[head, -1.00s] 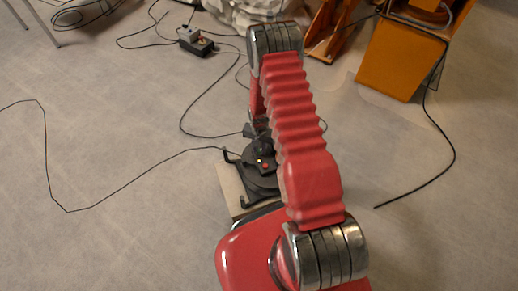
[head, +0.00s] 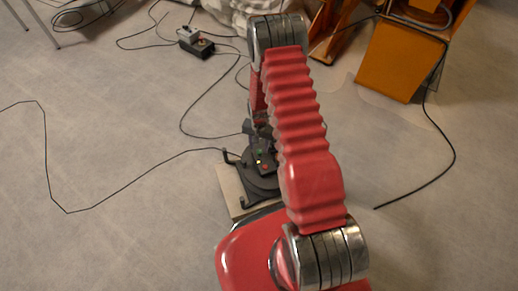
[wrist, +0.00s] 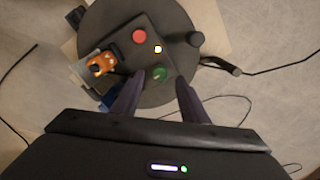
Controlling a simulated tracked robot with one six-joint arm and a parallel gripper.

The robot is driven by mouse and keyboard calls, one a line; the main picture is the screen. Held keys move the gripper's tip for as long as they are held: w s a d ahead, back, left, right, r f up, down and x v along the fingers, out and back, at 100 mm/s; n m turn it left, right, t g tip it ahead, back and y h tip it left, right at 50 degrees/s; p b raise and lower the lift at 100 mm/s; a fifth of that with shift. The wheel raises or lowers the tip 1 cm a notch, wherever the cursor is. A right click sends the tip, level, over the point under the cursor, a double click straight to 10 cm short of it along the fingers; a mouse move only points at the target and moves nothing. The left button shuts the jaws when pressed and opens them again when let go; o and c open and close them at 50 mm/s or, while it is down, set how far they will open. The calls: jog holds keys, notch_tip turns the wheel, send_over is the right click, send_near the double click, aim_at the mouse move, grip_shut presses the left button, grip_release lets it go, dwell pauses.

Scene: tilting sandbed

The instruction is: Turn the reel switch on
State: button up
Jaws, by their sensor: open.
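In the wrist view the reel (wrist: 150,92) carries a dark panel with a red button (wrist: 139,36), a small lit yellow square (wrist: 158,49) and a green round knob (wrist: 159,72). An orange piece (wrist: 102,63) sits at the panel's left. My gripper (wrist: 160,84) is open and empty, its two dark fingers pointing at the panel. The green knob shows between the fingertips; I cannot tell if they touch it. Which control is the reel switch is not marked.
The reel rests on a pale board (head: 229,184). Black cables (head: 128,183) run over the floor. An orange cabinet (head: 390,66) and a power box (head: 196,45) stand farther back. The floor at left is mostly clear.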

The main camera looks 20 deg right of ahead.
notch_tip(320, 180, up, 10)
jog(key=shift+r, duration=0.2)
dwell(0.3)
jog(key=shift+s, duration=0.1)
dwell(0.4)
notch_tip(320, 180, up, 23)
jog(key=n, duration=0.6)
send_over(260, 153)
jog(key=s+a, duration=0.6)
jog(key=s, duration=0.6)
jog(key=s+a+r+t, duration=0.1)
jog(key=s+r+t, duration=0.1)
jog(key=r, duration=0.4)
jog(key=s+a+r+n+t, duration=0.1)
jog(key=s+a+r, duration=0.1)
jog(key=s+r, duration=0.2)
jog(key=s+a+r+n+t, duration=0.1)
jog(key=s+r, duration=0.3)
jog(key=r, duration=0.6)
jog(key=shift+a+t, duration=0.4)
jog(key=shift+t, duration=0.4)
